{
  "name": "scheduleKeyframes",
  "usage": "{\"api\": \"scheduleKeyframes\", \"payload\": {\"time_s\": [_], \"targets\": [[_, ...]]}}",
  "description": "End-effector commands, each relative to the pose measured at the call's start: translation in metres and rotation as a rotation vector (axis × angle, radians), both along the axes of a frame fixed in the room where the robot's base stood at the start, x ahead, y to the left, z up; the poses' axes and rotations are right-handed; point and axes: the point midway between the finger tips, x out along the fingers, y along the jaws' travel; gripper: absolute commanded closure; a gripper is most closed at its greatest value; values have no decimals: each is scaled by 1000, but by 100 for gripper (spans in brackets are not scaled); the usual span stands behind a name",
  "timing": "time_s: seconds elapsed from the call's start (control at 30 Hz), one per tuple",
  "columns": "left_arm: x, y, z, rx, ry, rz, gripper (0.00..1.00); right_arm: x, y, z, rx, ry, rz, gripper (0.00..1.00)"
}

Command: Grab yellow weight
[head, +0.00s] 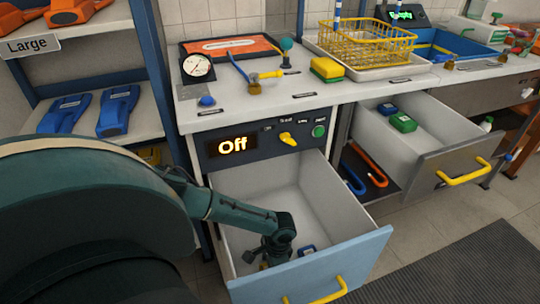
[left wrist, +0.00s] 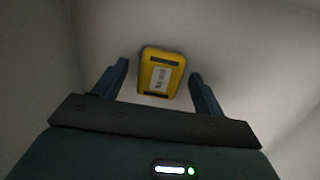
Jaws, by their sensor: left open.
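The yellow weight (left wrist: 162,73), a small block with a white label and dark ends, lies on the drawer floor in the left wrist view. My left gripper (left wrist: 160,80) is open, with one finger on each side of the weight and a gap on both sides. In the head view my left gripper (head: 262,262) reaches down into the open drawer (head: 255,195) with the light blue front. The yellow weight is mostly hidden there behind the gripper. My right gripper is not in view.
The drawer walls stand close around my left gripper. A second open drawer (head: 455,160) on the right holds green and blue blocks. Shelves with blue tools (head: 118,112) stand at left.

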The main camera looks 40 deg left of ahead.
Motion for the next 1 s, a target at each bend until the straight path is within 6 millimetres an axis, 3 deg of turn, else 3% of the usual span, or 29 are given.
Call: {"api": "scheduleKeyframes", "payload": {"time_s": [0.13,0.9,1.0], "targets": [[0,0,1,0,0,0,31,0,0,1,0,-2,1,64],[0,0,1,0,0,1,94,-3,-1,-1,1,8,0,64],[1,0,2,-1,-2,1,94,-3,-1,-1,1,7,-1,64]]}}
